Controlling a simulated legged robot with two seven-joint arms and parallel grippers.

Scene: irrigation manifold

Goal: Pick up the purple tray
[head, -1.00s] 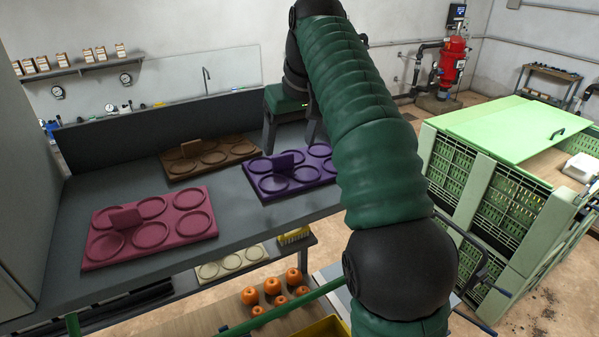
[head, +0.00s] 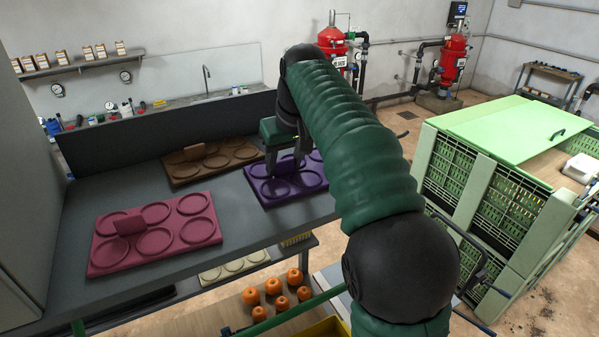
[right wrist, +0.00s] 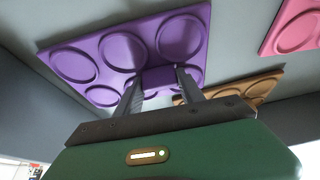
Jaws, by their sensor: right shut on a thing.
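The purple tray (head: 290,191) lies on the grey bench, with round recesses and an upright tab in its middle. It also shows in the right wrist view (right wrist: 122,50), where its tab (right wrist: 157,80) sits between my fingers. My right gripper (head: 286,166) has come down over the tray from behind in the head view. Its fingers (right wrist: 158,82) are shut on the tab. The tray looks flat on the bench. The arm hides its right part in the head view. My left gripper is not in view.
A brown tray (head: 184,172) lies behind and left of the purple one, and a crimson tray (head: 112,262) lies front left. A dark upright panel (head: 120,137) runs along the bench's back. A lower shelf holds orange fruit (head: 272,286). A green slatted crate (head: 480,205) stands right.

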